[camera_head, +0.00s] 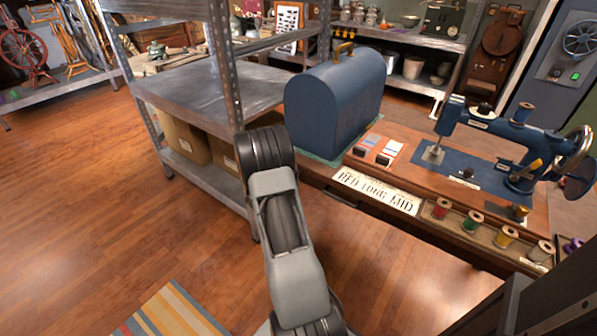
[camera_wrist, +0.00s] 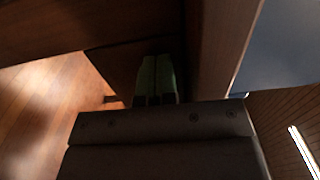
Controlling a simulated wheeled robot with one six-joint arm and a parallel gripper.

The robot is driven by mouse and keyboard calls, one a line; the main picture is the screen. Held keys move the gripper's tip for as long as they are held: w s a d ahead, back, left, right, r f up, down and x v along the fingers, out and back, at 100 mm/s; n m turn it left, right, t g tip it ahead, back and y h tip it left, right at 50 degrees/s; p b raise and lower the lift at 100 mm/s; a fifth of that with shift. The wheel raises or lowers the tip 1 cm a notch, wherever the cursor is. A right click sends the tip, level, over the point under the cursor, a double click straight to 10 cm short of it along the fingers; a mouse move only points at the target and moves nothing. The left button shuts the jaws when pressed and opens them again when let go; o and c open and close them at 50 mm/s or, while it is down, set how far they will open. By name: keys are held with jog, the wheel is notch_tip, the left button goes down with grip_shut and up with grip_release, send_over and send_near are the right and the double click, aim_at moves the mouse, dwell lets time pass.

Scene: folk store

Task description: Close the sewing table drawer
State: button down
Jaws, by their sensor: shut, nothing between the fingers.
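The wooden sewing table (camera_head: 408,172) stands at the right in the head view, with a blue sewing machine (camera_head: 515,135) on it. My arm rises in front of the table's left end and hides part of its front edge. My gripper (camera_wrist: 157,80) shows only in the wrist view, its two green fingertips together with nothing between them. The fingertips are close to dark wooden surfaces under or beside the table. I cannot tell which of these is the drawer, how far it stands out, or whether the fingers touch it.
A blue domed case (camera_head: 335,100) stands on the table's left end. A thread-spool tray (camera_head: 455,236) and a lettered card (camera_head: 377,190) lie along its front. A metal shelf (camera_head: 205,85) stands left of the table. The wooden floor (camera_head: 90,210) is open at left; a striped rug (camera_head: 172,312) lies in front.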

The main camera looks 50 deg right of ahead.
jog(key=shift+d+r, duration=0.2)
jog(key=shift+d, duration=0.05)
jog(key=shift+a, duration=0.1)
